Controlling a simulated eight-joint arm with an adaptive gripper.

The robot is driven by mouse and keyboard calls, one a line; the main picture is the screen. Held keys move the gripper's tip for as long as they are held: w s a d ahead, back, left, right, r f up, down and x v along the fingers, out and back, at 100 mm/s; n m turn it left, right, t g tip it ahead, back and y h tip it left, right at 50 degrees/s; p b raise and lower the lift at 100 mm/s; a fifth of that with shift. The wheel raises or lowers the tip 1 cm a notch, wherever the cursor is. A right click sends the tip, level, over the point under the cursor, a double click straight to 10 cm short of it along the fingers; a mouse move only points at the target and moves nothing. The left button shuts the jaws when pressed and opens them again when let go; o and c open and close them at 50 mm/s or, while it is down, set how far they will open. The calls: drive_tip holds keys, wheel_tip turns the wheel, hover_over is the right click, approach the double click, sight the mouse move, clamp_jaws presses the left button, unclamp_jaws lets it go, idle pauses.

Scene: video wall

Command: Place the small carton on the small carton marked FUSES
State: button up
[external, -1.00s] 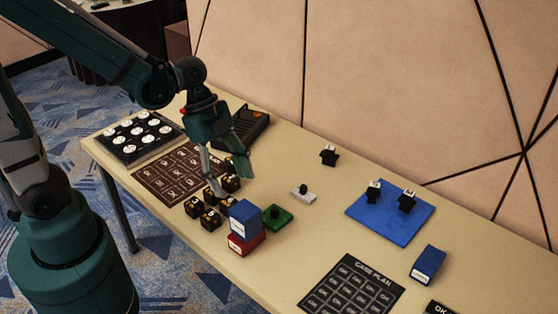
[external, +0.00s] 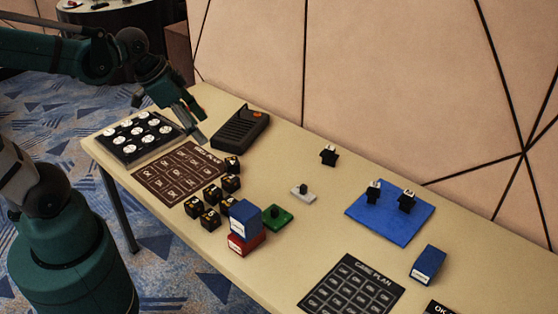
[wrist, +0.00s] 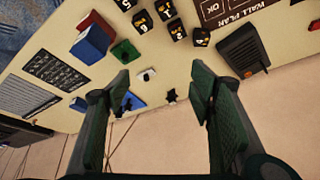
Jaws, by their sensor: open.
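A small blue carton (external: 244,215) rests on top of a small red carton (external: 244,243) near the table's front edge. The same blue carton (wrist: 90,45) and red carton (wrist: 97,20) show at upper left in the wrist view. Another small blue carton (external: 428,264) stands alone at the right; it also shows in the wrist view (wrist: 78,104). The carton labels are too small to read. My gripper (external: 197,126) is open and empty, above the table's left part between the button panel and the dark radio-like device, well apart from the cartons.
Several black cubes (external: 210,219) and a green piece (external: 277,217) stand close to the stacked cartons. A blue plate (external: 395,228) with two black pieces lies at right. A dark device (external: 240,128), a button panel (external: 140,155) and a case plan mat (external: 350,290) occupy other parts.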

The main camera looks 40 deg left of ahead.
drive_tip(key=s+a+r+n+t+y, duration=0.2)
drive_tip(key=a+r+n, duration=0.3)
drive_tip(key=a, duration=0.3)
drive_tip(key=shift+n, duration=0.6)
